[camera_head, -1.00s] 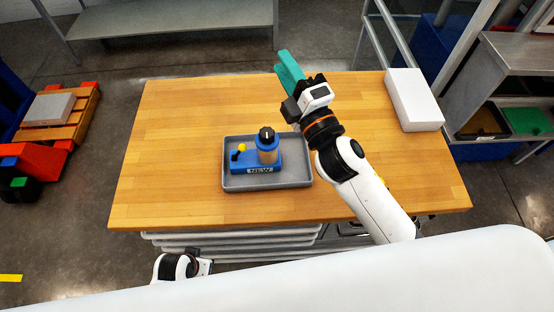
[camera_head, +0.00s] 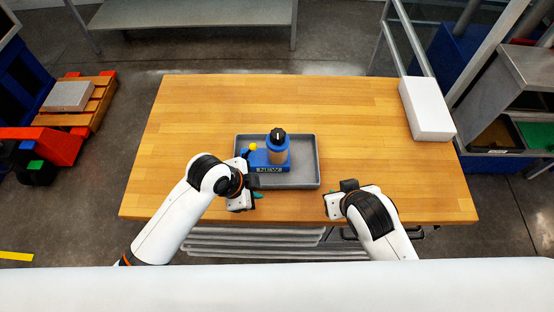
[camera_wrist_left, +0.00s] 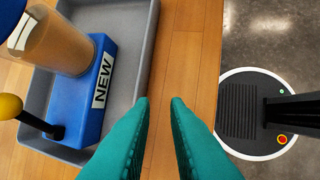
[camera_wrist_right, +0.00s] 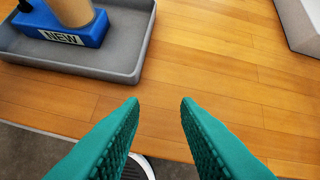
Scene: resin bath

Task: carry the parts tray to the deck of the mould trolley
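The grey parts tray (camera_head: 306,166) lies flat on the wooden table near its front edge. It holds a blue block marked NEW (camera_head: 268,168), with a tan, dark-capped container and a yellow knob on it. My left gripper (camera_head: 258,196) is at the tray's front left, its teal fingers apart and empty; the left wrist view shows them beside the tray rim (camera_wrist_left: 146,62), contact unclear. My right gripper (camera_head: 338,216) is at the table's front, right of the tray; the right wrist view shows its fingers (camera_wrist_right: 160,104) open and empty. I cannot identify the mould trolley.
A white box (camera_head: 428,108) stands at the table's right end. The table (camera_head: 205,115) is clear behind the tray. Metal shelving (camera_head: 520,85) stands on the right. A wooden pallet (camera_head: 92,98) with a grey slab is on the floor at left.

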